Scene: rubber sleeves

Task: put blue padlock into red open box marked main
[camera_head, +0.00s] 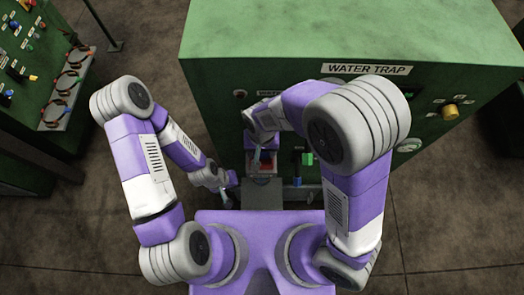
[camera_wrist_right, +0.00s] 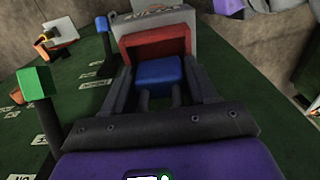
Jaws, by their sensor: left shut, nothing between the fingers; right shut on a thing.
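The blue padlock (camera_wrist_right: 158,72) is between the fingers of my right gripper (camera_wrist_right: 160,85) in the right wrist view. Its shackle points toward my gripper's palm. The red open box (camera_wrist_right: 155,42) is just beyond the padlock, with a grey panel (camera_wrist_right: 180,20) behind it; the marking there is too blurred to read. I cannot tell whether padlock and box touch. In the head view the red box (camera_head: 262,169) is small, at the green cabinet's front, with my right gripper (camera_head: 260,150) over it. My left gripper (camera_head: 226,200) is shut and empty, left of the box and lower.
The large green cabinet (camera_head: 260,45) labelled WATER TRAP fills the back. A green block (camera_wrist_right: 35,83) and a blue-topped post (camera_wrist_right: 102,25) stick out from its front panel. Another green board (camera_head: 30,90) with hanging items stands at far left. Concrete floor is open between them.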

